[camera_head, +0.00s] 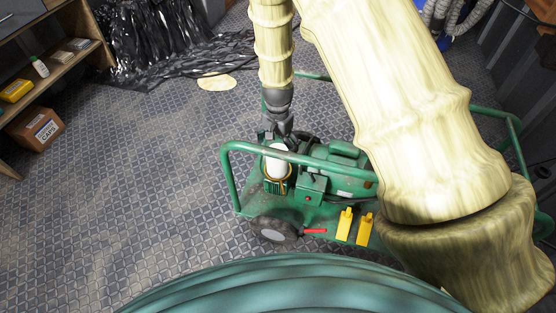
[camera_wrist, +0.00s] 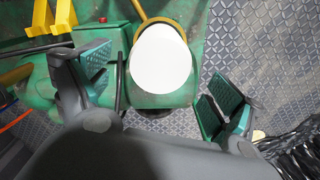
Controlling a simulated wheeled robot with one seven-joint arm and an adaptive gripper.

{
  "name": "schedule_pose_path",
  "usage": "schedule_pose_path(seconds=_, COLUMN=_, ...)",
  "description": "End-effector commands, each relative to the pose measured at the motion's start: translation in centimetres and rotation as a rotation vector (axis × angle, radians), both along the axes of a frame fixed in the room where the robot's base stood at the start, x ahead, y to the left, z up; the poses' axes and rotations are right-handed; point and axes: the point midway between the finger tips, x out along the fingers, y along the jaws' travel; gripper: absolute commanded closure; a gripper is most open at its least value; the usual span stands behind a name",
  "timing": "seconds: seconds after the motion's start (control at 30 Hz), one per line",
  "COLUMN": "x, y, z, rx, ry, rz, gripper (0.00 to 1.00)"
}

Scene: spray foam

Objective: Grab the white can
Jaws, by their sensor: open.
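The white can (camera_head: 276,163) stands in a holder at the left end of a green wheeled machine (camera_head: 340,158), with a yellow band around it. In the wrist view the top of the white can (camera_wrist: 161,60) shows as a bright white shape on green. My gripper (camera_head: 277,132) is close above and behind the can in the head view. In the wrist view my gripper (camera_wrist: 158,95) is open, with one finger on each side of the can's position and nothing between them gripped. The can's lower part is hidden by its holder.
The machine's green tube frame (camera_head: 229,172) runs close around the can. Yellow parts (camera_head: 345,224) and a wheel (camera_head: 272,229) are at its front. A shelf (camera_head: 50,75), a box (camera_head: 37,128) and black plastic sheeting (camera_head: 165,55) lie left.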

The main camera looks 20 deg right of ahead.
Motion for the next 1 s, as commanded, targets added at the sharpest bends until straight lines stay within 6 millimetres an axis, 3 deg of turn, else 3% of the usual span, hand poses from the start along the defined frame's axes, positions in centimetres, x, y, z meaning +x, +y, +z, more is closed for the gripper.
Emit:
schedule_pose_path(seconds=0.1, x=0.0, y=-0.1, z=-2.0, rx=0.0, ry=0.0, rz=-0.001, gripper=0.07)
schedule_pose_path(seconds=0.37, x=0.0, y=-0.1, z=-3.4, rx=0.001, ry=-0.001, rz=0.0, gripper=0.07)
schedule_pose_path(seconds=0.7, x=-0.1, y=-0.1, z=-7.7, rx=0.0, ry=0.001, rz=-0.002, gripper=0.07)
schedule_pose_path(seconds=1.0, x=0.0, y=-0.1, z=-8.1, rx=0.0, ry=-0.001, rz=-0.001, gripper=0.07)
